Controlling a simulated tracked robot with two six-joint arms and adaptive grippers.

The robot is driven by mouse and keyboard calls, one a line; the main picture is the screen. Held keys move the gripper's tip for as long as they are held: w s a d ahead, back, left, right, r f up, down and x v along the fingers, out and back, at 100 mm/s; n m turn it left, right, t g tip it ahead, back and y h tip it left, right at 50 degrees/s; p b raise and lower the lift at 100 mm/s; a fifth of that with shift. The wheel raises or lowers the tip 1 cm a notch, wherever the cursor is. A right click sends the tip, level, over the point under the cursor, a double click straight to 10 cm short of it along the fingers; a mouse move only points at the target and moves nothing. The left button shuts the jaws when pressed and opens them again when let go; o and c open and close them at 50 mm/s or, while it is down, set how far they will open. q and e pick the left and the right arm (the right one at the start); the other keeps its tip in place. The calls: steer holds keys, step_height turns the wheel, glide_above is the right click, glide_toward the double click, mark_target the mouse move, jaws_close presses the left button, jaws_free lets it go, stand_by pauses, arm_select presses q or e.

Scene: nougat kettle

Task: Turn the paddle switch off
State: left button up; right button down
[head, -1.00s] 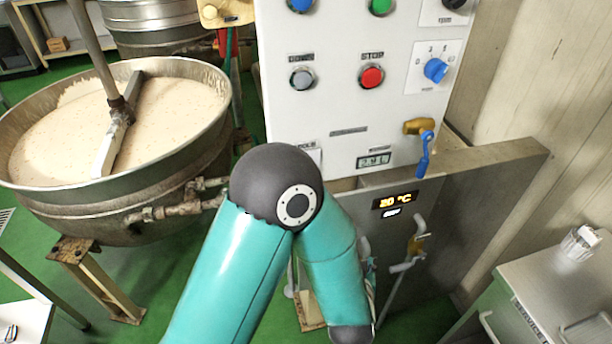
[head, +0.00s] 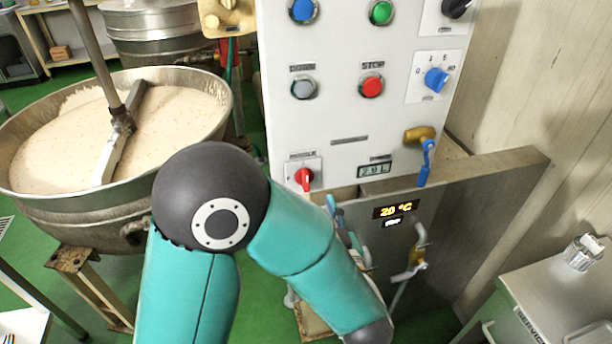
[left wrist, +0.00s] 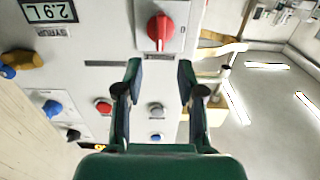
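The paddle switch, a red rotary knob (head: 304,178) on a white plate, is at the lower left of the control panel in the head view. The left wrist view shows the knob (left wrist: 160,28) large and upside down, just beyond my fingertips and nearly centred between them. My left gripper (left wrist: 158,68) is open with nothing between its fingers. In the head view, parts of my left gripper (head: 344,222) show below and right of the knob, partly hidden by my teal arm. It appears apart from the knob. My right gripper is not in view.
The white panel (head: 345,120) also carries a red stop button (head: 371,85), a grey button (head: 304,87) and a small display (head: 375,169). A blue-handled valve (head: 426,160) sticks out at right. The kettle (head: 90,205) stands at left. A grey metal box (head: 480,200) is below right.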

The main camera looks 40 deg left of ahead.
mark_target(308, 180)
arm_select(q)
steer(key=p+x, duration=0.1)
steer(key=x, duration=0.7)
steer(key=shift+w+a, duration=0.2)
steer(key=shift+a, duration=0.05)
